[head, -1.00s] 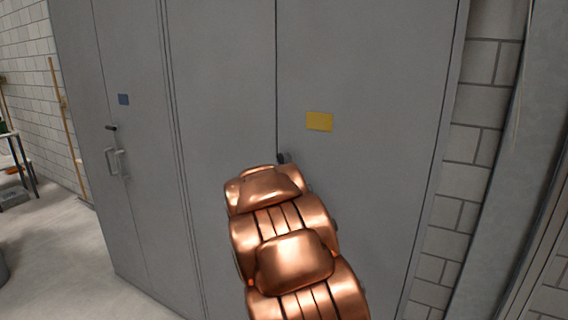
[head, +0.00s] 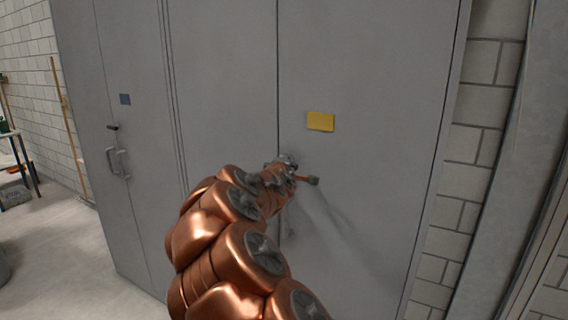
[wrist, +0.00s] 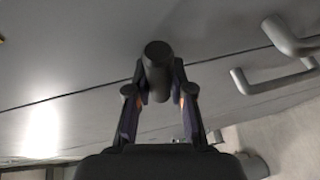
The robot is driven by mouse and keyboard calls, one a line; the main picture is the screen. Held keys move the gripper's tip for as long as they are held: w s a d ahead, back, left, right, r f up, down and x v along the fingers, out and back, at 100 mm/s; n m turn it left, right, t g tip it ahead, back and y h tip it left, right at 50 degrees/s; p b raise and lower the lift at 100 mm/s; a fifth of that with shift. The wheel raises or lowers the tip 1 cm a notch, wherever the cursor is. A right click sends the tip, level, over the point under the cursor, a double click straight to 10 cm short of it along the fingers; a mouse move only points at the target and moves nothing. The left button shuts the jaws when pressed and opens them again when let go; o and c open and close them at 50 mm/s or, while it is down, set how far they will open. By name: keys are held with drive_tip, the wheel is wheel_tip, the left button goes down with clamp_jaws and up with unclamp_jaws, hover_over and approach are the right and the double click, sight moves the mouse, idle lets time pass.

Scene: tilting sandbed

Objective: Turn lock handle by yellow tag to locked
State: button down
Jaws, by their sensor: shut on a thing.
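The yellow tag (head: 320,122) is on the right door of the grey cabinet, just right of the door seam. The lock handle (wrist: 156,58) is a dark, rounded bar in the wrist view, standing at the door seam. My gripper (wrist: 159,82) has one finger on each side of it and is shut on it. In the head view my gripper (head: 280,162) is at the seam, below and left of the yellow tag. There it covers most of the lock handle, so the handle's angle cannot be told.
Grey pull handles (wrist: 275,82) stick out close to the right of my gripper in the wrist view. Farther left, another cabinet has a blue tag (head: 124,99), a dark lock handle (head: 112,127) and a pull handle (head: 118,162).

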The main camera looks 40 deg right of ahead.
drive_tip(key=shift+n, duration=0.4)
drive_tip(key=c, duration=1)
unclamp_jaws()
drive_tip(key=v, duration=1.2)
drive_tip(key=shift+w+r, duration=0.1)
